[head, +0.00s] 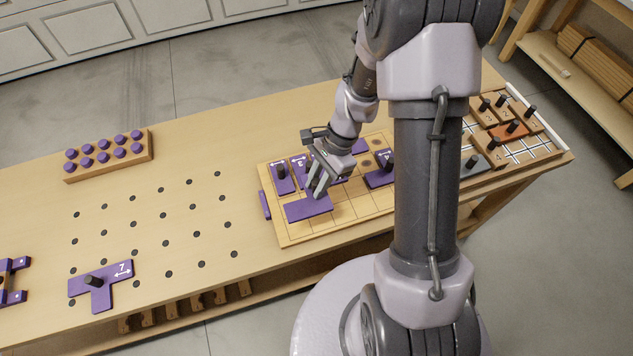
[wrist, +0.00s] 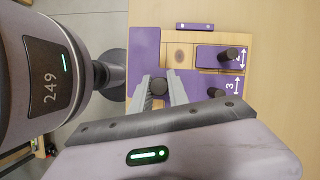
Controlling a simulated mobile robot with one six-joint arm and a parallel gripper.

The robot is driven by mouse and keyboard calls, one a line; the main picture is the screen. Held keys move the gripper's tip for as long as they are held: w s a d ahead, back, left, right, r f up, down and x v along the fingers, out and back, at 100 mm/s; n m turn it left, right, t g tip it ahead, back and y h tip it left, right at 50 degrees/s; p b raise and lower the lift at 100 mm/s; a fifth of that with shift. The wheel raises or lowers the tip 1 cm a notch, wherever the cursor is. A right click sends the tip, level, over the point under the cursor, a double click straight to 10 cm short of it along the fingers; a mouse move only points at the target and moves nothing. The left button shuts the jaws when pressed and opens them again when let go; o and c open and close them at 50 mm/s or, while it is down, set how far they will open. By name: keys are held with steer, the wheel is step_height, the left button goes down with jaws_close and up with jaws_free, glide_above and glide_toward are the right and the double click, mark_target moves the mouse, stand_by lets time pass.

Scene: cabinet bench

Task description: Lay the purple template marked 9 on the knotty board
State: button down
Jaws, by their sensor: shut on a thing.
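My gripper (head: 319,185) is shut on the knob of a purple template (head: 308,208) at the left front part of the knotty board (head: 290,232). The wrist view shows the knob between my fingers (wrist: 158,88) and the purple plate (wrist: 144,48) beyond them. No number shows on the held plate, so I cannot tell if it is the 9. I cannot tell whether it touches the board. Purple templates marked 2 (wrist: 222,56) and 3 (wrist: 215,82) lie on the board beside it. Another purple template (head: 379,179) lies farther right, partly behind my arm.
A purple template marked 7 (head: 122,271) lies on the bench at the front left. A wooden block with purple pegs (head: 108,168) stands at the back left. A purple strip (head: 265,205) sits by the board's left edge. A gridded board with brown pieces (head: 530,150) is at the right.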

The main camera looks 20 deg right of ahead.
step_height(320, 180, down, 7)
steer(key=b, duration=0.6)
steer(key=shift+f, duration=0.15)
steer(key=shift+f+b, duration=0.4)
steer(key=shift+b, duration=0.1)
stand_by(1.0)
steer(key=shift+f+b, duration=0.4)
steer(key=shift+f, duration=0.1)
steer(key=shift+f, duration=0.2)
stand_by(0.6)
steer(key=c, duration=0.8)
jaws_free()
steer(key=shift+r, duration=0.15)
